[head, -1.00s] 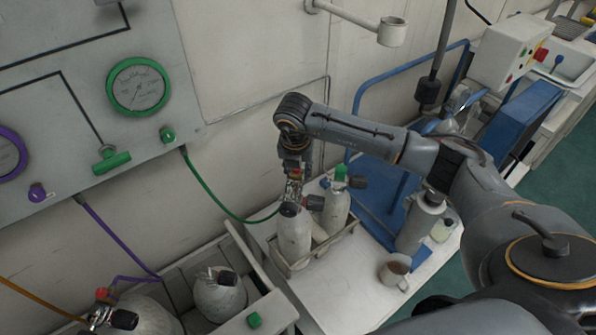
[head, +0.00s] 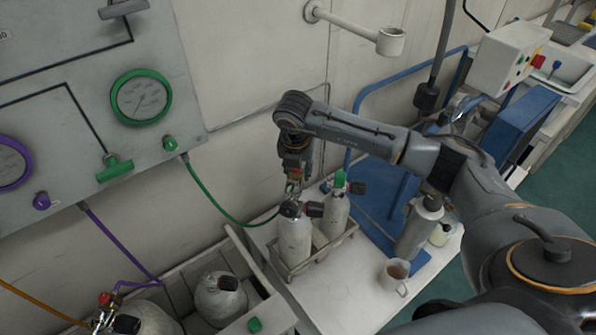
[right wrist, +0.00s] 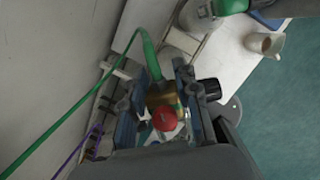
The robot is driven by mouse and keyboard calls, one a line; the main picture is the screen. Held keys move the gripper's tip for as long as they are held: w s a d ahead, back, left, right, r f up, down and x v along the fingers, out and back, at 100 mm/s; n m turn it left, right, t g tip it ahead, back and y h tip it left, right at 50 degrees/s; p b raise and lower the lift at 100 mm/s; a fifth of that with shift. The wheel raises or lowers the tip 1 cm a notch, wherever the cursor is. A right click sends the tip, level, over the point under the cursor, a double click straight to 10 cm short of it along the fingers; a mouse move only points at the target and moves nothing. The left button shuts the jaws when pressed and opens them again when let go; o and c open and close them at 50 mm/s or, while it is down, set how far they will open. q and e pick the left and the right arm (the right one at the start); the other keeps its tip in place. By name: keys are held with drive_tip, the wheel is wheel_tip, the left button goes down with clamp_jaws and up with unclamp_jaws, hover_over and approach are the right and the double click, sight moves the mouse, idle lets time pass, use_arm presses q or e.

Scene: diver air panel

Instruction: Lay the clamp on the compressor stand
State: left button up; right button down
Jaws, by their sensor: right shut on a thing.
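The clamp (right wrist: 160,96) is a brass-coloured body with a red knob in the right wrist view, with the green hose (right wrist: 103,82) running to it. My right gripper (head: 293,188) is shut on the clamp, one finger on each side in the right wrist view. It hangs pointing down over the top of the front grey cylinder (head: 294,240) in the wire rack. I cannot tell whether the clamp still touches the cylinder valve. The compressor stand is not clearly identifiable; a white control box (head: 508,52) and blue panel (head: 523,118) stand at the back right. My left gripper is not in view.
A second cylinder with a green top (head: 336,212) stands in the rack beside it. A steel flask (head: 418,230) and a mug (head: 394,277) are on the white bench top (head: 345,300). A blue rail (head: 378,85) runs behind my arm. The bench front is clear.

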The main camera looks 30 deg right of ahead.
drive_tip(key=shift+w+d+p+v, duration=0.15)
drive_tip(key=shift+p+v, duration=0.25)
drive_tip(key=shift+v, duration=0.45)
drive_tip(key=shift+w+d+p+v, duration=0.1)
drive_tip(key=shift+p+v, duration=0.3)
drive_tip(key=shift+v, duration=0.4)
drive_tip(key=shift+w+d+p+v, duration=0.15)
drive_tip(key=shift+p+v, duration=0.25)
drive_tip(key=shift+v, duration=0.45)
drive_tip(key=shift+a, duration=0.1)
